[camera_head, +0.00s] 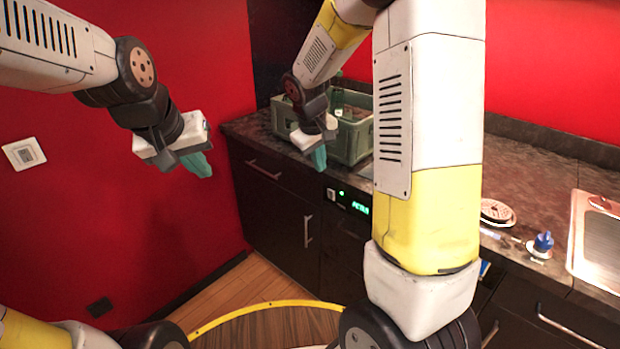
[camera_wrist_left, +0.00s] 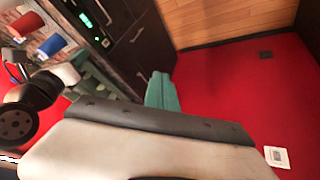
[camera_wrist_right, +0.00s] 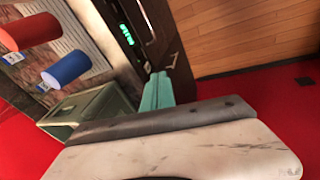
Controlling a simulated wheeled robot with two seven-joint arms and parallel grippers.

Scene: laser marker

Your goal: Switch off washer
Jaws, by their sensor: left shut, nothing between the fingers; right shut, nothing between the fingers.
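The washer (camera_head: 342,245) is a dark front under the counter. Its panel has a lit green display (camera_head: 359,208) with a small white button (camera_head: 331,195) to its left. The display also glows in the left wrist view (camera_wrist_left: 87,20) and the right wrist view (camera_wrist_right: 127,35). My right gripper (camera_head: 319,158) is shut and empty, in front of the counter edge and above the panel in the picture, apart from the button. My left gripper (camera_head: 198,165) is shut and empty, in the air before the red wall. My right arm hides part of the washer's right side.
A green crate (camera_head: 352,143) with bottles stands on the dark counter behind my right gripper. A red cup (camera_wrist_right: 28,31) and a blue cup (camera_wrist_right: 66,69) show in the right wrist view. A wall switch (camera_head: 24,153) is at left.

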